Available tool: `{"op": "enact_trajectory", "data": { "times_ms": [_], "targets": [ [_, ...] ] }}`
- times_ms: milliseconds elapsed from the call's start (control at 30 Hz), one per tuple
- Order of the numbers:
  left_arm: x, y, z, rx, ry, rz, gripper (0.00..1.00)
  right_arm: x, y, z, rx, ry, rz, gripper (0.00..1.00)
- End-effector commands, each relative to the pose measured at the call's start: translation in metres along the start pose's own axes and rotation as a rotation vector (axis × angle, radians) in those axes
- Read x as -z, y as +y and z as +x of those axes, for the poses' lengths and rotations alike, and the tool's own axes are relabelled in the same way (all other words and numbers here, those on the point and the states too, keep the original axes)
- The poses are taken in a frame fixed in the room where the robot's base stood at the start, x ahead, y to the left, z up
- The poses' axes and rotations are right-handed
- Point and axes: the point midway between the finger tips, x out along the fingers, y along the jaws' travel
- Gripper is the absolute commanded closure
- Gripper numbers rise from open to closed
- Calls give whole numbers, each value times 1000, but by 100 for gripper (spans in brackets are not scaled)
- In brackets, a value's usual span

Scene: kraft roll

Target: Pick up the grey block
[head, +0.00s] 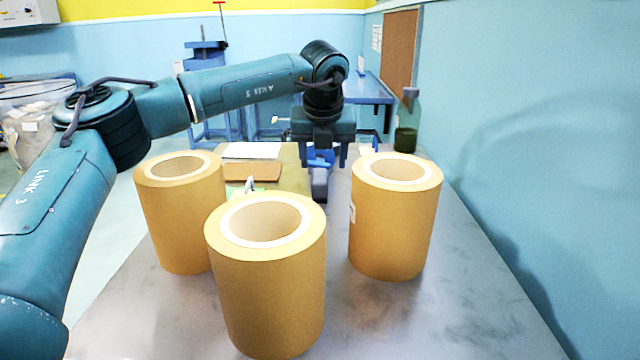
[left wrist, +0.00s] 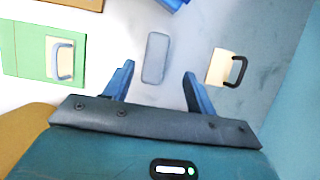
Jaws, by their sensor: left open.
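The grey block (head: 319,188) is small and long. It lies on the grey table (head: 390,310) behind the kraft rolls, and it also shows in the left wrist view (left wrist: 156,58). My left gripper (head: 322,160) points down over the block's area, open and empty. In the left wrist view the open fingers (left wrist: 158,71) stand on either side of the block's near end, with gaps on both sides. How high they are above the table is hard to tell. My right gripper is not in view.
Three upright kraft rolls stand in front: left (head: 180,225), middle (head: 265,300) and right (head: 392,230). A dark green bottle (head: 406,138) stands at the back right by the wall. Pale pieces with a blue handle (left wrist: 65,62) and a black handle (left wrist: 236,72) flank the block.

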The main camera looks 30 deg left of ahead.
Motion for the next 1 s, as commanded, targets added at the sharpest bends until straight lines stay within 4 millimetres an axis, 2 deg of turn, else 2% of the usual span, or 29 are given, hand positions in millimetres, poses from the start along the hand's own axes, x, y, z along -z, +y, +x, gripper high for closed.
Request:
{"op": "enact_trajectory", "data": {
  "times_ms": [200, 333, 633, 1000],
  "targets": [
    [4, 9, 29, -4, 3, -1, 44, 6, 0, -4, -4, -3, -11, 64],
    [4, 8, 45, -2, 2, -1, 44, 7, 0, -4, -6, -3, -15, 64],
    [4, 8, 51, -1, 1, -1, 44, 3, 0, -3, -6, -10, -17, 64],
    [4, 8, 50, -1, 1, -1, 74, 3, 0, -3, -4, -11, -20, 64]
  ]
}}
